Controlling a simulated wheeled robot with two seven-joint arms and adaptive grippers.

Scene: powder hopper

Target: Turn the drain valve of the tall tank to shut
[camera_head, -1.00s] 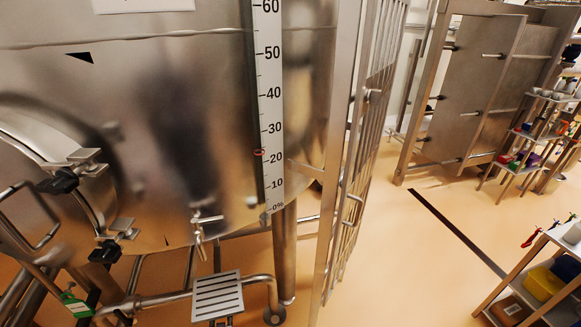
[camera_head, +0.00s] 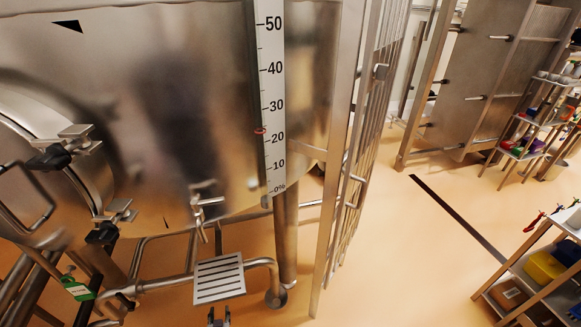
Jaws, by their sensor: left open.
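The tall steel tank (camera_head: 160,110) fills the left of the head view, with a percent scale (camera_head: 272,100) on its front. A small tap-like fitting (camera_head: 204,211) sticks out of its lower wall. My right gripper is not in view.
A round hatch with clamps (camera_head: 45,165) is at the left. A barred steel gate (camera_head: 350,180) stands right of the tank. Shelves (camera_head: 545,270) stand at the right; the floor (camera_head: 400,270) between is clear.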

